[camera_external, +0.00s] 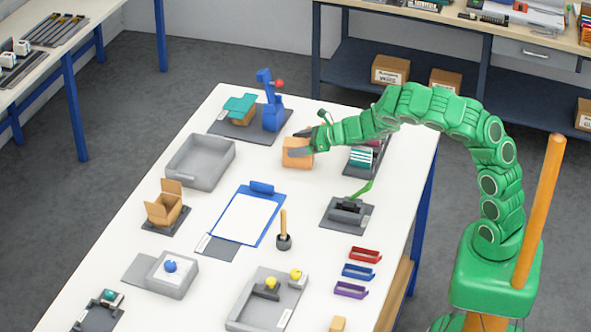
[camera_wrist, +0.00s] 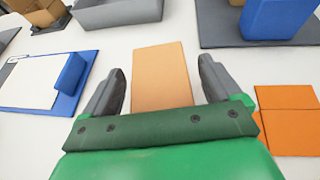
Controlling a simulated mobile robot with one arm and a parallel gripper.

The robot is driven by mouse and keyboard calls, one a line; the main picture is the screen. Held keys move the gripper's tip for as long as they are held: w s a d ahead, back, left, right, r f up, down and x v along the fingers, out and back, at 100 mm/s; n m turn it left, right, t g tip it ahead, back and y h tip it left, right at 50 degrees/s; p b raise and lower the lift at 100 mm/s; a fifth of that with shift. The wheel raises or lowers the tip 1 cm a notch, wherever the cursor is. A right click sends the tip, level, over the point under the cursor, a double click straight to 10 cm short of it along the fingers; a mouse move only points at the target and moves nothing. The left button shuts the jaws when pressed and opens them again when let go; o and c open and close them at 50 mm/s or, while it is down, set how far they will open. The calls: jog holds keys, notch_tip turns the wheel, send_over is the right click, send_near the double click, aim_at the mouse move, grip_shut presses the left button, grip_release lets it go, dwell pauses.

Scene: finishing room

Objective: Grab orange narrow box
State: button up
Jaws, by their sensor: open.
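A light orange, narrow box (camera_wrist: 162,75) lies between the two fingers of my open gripper (camera_wrist: 162,88) in the wrist view. Its near end is close to the palm, and white gaps show on both sides between it and the fingers. In the external view an orange box (camera_external: 296,154) sits on the table right at my gripper (camera_external: 300,144), which partly covers it. A deeper orange, flat-looking piece with a seam (camera_wrist: 288,112) lies to the right of the gripper in the wrist view. I cannot make it out in the external view.
A blue clipboard (camera_external: 246,216) lies in front of the gripper, and a grey tray (camera_external: 200,162) stands to its left. A blue stand (camera_external: 270,112) on a dark mat is behind. A rack (camera_external: 365,156) is at the right, near my arm. White table shows between them.

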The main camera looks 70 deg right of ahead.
jog(key=c, duration=1.2)
jog(key=shift+o, duration=0.2)
